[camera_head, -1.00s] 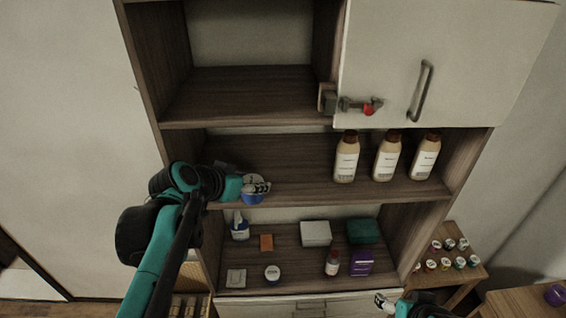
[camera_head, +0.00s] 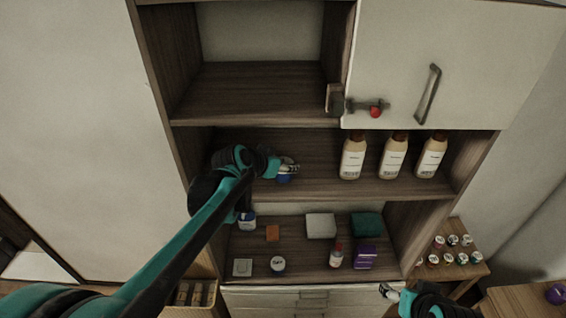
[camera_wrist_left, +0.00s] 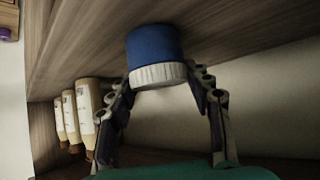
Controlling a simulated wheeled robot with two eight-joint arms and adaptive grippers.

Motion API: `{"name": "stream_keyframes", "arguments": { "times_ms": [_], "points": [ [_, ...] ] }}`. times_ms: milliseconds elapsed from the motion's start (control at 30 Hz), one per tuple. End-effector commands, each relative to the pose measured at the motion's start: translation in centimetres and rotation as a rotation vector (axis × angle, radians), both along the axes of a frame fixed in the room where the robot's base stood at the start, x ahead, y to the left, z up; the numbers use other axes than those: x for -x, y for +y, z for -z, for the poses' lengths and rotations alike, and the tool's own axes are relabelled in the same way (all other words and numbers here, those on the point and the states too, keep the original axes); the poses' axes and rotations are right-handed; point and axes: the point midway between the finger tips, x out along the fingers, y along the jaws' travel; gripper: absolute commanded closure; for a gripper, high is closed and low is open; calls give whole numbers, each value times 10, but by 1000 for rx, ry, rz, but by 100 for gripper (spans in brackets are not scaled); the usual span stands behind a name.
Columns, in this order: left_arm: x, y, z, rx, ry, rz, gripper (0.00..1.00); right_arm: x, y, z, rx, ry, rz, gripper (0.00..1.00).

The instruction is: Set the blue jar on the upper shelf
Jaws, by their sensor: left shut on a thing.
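The blue jar (camera_head: 284,178) has a white ribbed lid. In the left wrist view the jar (camera_wrist_left: 154,46) is between the fingers, lid towards my palm. My left gripper (camera_head: 287,168) is shut on it, at the shelf with the bottles, left of them. The wrist picture looks upside down, with the shelf board (camera_wrist_left: 90,30) across its top; I cannot tell whether the jar touches the board. That bottle shelf (camera_head: 330,180) is the middle level in the head view. My right gripper (camera_head: 388,292) is low at the front; its jaws are too small to read.
Several beige bottles (camera_head: 352,158) stand on the right of this shelf. An empty compartment (camera_head: 250,92) is above, beside a closed door (camera_head: 450,70) with a red-knobbed latch. Boxes and small containers, including a white box (camera_head: 320,225), stand on the level below.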

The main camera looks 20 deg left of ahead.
Motion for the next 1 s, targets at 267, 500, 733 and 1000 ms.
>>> {"name": "stream_keyframes", "arguments": {
  "times_ms": [267, 500, 733, 1000],
  "points": [
    [0, 0, 3, 0, 0, 0, 39, 0, 0, 3, 0, 0, 0, 29],
    [0, 0, 2, 0, 0, 0, 29, 0, 0, 2, 0, 0, 0, 29],
    [4, 1, -3, 0, 0, -1, 29, 0, 0, 0, 0, 0, 0, 29],
    [42, 13, -32, 0, 0, -3, 29, 0, 0, 6, 0, 0, 0, 29]
  ]
}}
